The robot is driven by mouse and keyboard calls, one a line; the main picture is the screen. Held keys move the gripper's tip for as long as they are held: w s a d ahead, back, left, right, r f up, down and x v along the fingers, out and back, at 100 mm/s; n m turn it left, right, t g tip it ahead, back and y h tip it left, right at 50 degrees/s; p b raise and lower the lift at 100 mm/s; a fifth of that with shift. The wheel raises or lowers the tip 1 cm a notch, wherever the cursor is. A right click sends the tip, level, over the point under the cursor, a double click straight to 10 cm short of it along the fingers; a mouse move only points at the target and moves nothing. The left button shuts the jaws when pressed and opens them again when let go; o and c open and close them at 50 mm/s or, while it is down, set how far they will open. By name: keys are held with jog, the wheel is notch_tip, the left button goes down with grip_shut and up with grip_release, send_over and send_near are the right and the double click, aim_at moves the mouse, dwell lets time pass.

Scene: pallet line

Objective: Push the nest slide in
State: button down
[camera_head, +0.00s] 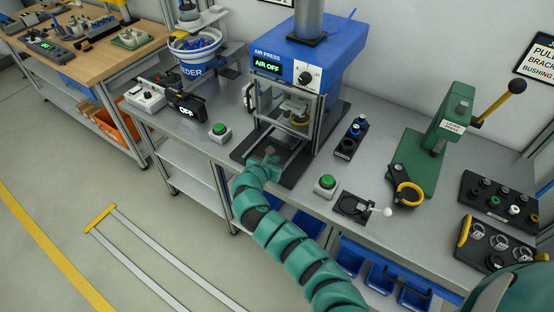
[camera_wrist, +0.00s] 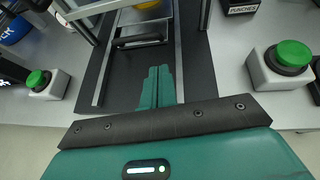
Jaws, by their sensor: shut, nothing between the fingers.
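The blue air press (camera_head: 311,68) stands on the steel bench, its display reading AIR OFF. The nest slide runs on two metal rails at the press's front; its dark front bar (camera_wrist: 139,41) shows between the rails in the wrist view. A yellow piece (camera_head: 299,119) is inside the press frame, and its edge shows at the top of the wrist view (camera_wrist: 150,4). My gripper (camera_wrist: 158,70) is shut and empty, over the dark base plate between the rails. In the wrist view its fingertips appear short of the bar; contact is not visible. It also shows in the head view (camera_head: 270,154).
Green push buttons stand left (camera_head: 220,132) and right (camera_head: 325,185) of the base plate. A punch holder (camera_head: 351,138) is right of the press. A green lever press (camera_head: 437,150) stands farther right. A blue bowl feeder (camera_head: 194,50) is at the left.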

jog(key=b+v, duration=0.1)
jog(key=v, duration=0.4)
jog(key=shift+s+b, duration=0.1)
jog(key=shift+b, duration=0.3)
